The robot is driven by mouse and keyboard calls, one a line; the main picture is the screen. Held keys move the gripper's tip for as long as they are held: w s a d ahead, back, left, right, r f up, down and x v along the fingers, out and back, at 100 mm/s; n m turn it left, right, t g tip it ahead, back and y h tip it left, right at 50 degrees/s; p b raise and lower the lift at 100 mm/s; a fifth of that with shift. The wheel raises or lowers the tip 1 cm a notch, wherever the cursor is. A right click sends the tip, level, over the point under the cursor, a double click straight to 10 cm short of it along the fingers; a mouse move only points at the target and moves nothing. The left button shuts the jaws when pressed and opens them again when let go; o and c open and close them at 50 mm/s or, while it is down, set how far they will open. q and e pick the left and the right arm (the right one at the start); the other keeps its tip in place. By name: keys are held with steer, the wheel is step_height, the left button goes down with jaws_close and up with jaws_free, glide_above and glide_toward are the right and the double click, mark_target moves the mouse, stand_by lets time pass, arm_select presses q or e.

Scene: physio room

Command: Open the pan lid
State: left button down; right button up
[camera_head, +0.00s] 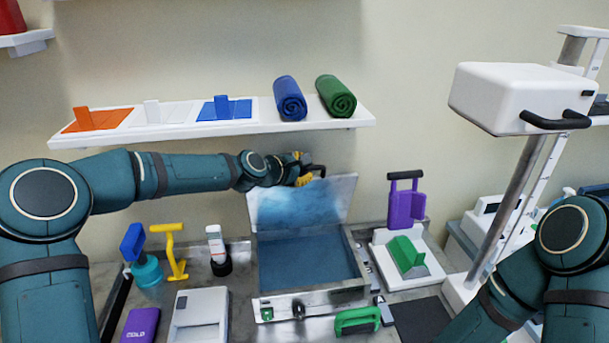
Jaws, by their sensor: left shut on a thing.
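The pan (361,270) is a silver rectangular box with a blue inside, standing on the bench near the middle. Its lid (300,203) stands raised, near upright, at the pan's back edge, so the inside is in plain view and looks empty. My left gripper (308,176), with yellow parts, is at the lid's top edge, shut on the dark lid handle (321,168). The exact finger contact is small and partly hidden. My right arm comes in at the lower right, and its gripper is out of the picture.
A wall shelf (258,122) with rolled towels is just above my left arm. Left of the pan stand a white-capped bottle (217,250) and a yellow tool (172,253). Right are a purple holder (405,207) and a green wedge (407,255). A green-handled item (357,320) lies in front.

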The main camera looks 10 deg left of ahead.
arm_select(q)
steer(key=shift+w+a+f, duration=0.1)
steer(key=shift+a+f, duration=0.05)
steer(key=shift+f, duration=0.05)
steer(key=c, duration=1.3)
jaws_free()
steer(key=o, duration=0.3)
steer(key=shift+w, duration=0.15)
steer(key=shift+s+r, duration=0.15)
steer(key=shift+s, duration=0.05)
steer(key=v, duration=1.1)
steer(key=shift+s+a, duration=0.2)
steer(key=shift+a, duration=0.1)
steer(key=shift+r, duration=0.1)
